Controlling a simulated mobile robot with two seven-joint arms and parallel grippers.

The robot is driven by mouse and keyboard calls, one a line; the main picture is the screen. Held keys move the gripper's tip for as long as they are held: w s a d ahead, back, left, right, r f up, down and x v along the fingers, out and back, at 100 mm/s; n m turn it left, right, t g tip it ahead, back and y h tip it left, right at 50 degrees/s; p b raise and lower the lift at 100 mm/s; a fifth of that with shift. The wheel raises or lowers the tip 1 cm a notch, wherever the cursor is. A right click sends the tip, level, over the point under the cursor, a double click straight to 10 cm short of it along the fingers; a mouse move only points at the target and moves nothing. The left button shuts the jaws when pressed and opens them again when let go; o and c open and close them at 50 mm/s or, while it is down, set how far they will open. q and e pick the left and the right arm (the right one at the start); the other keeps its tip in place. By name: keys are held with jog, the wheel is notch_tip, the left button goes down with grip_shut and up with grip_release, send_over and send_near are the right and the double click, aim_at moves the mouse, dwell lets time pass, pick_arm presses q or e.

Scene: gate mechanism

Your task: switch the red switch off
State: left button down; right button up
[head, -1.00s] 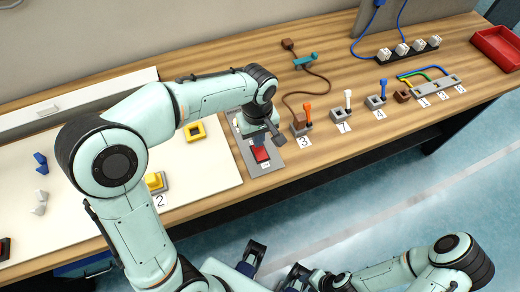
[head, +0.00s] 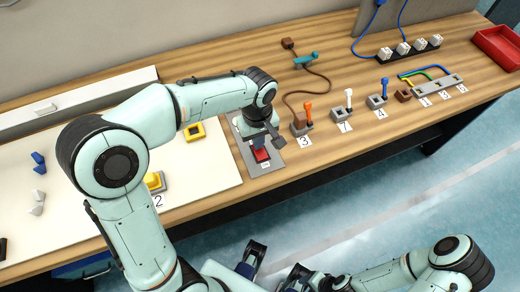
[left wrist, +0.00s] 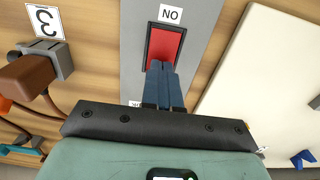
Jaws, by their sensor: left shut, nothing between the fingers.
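The red switch (head: 262,155) is a red rocker in a dark frame on a grey plate (head: 264,170) on the table. In the left wrist view the red switch (left wrist: 165,44) has a label reading "ON", upside down, beyond its far edge. Another label at its near side is mostly hidden by my gripper. My left gripper (left wrist: 164,66) is shut and empty. Its blue fingertips overlap the near end of the rocker; I cannot tell whether they touch it. In the head view my left gripper (head: 258,142) covers the rocker's upper part.
A brown block (left wrist: 35,75) with a cable stands beside the plate, near label 3. Levers with orange (head: 308,110), white (head: 348,98) and blue (head: 383,87) handles stand to the right. A white board (head: 215,165) with yellow parts lies left.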

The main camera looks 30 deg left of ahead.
pick_arm(q)
jog(key=shift+f, duration=0.25)
pick_arm(e)
jog(key=shift+f, duration=0.15)
pick_arm(q)
jog(key=shift+r, duration=0.1)
jog(key=shift+r+p, duration=2.7)
jog(key=shift+r, duration=0.8)
jog(key=shift+f, duration=0.1)
pick_arm(e)
jog(key=r, duration=0.2)
jog(key=w+r, duration=0.1)
jog(key=r, duration=0.2)
jog(key=shift+w+r, duration=0.35)
jog(key=shift+w, duration=0.05)
jog(key=shift+s, duration=0.1)
